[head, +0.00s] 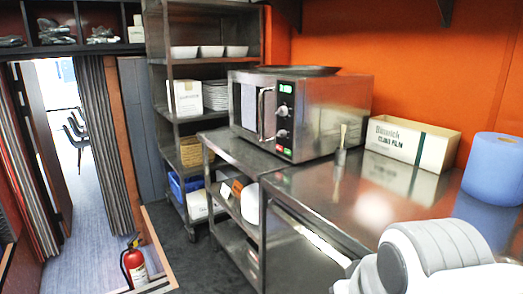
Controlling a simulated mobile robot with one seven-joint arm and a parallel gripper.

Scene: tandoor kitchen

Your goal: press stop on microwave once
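The microwave (325,115) is a steel box on the steel counter, in the middle of the head view. Its door (250,106) with a vertical handle (264,114) looks closed and faces left. A dark control panel (284,118) runs down the front edge beside the handle, with a small display at the top and two round knobs. Small red and green marks show low on the panel, too small to read, so I cannot tell which is stop. My arm shows at the bottom right, well apart from the microwave. My gripper is out of view.
A dark tray (297,70) lies on the microwave. A small metal cup with a brush (341,150), a white box (410,142) and a blue paper roll (493,168) stand on the counter. A shelf rack (160,100) stands left. A fire extinguisher (134,263) stands at lower left.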

